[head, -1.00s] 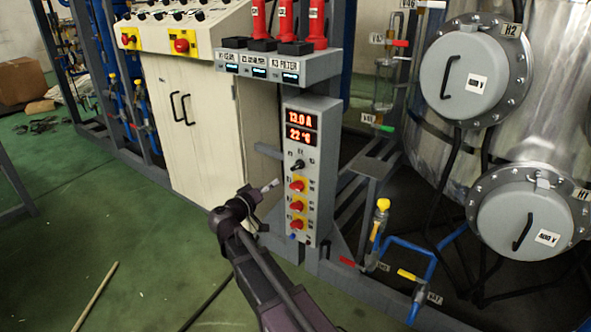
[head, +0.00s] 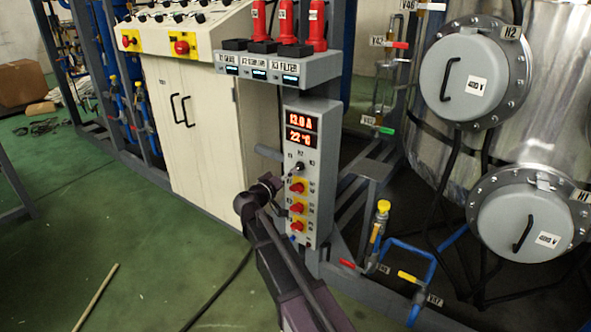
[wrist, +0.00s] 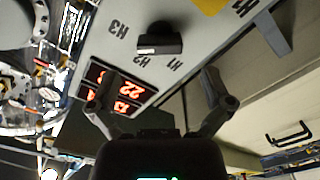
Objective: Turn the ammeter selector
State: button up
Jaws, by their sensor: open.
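The ammeter selector (head: 298,166) is a small black knob on the grey panel (head: 313,165), just below the red displays reading 13.0 A and 22 °C. In the wrist view the selector knob (wrist: 160,43) stands out from the panel, with labels H1, H2 and H3 around it, upside down. My gripper (head: 279,180) is close to the panel, to the left of and slightly below the selector. In the wrist view my gripper (wrist: 160,84) is open and empty, its fingers spread either side of the knob's line. The knob appears ahead of the fingertips, apart from them.
Red rotary switches on yellow plates, one of them a red switch (head: 297,188), sit below the selector. A meter box (head: 275,68) with red posts juts out above the panel. A white cabinet (head: 190,130) stands to the left. Green floor at lower left is mostly clear.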

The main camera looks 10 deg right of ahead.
aim_at(298, 168)
jog(key=shift+x, duration=2.45)
jog(key=c, duration=1.1)
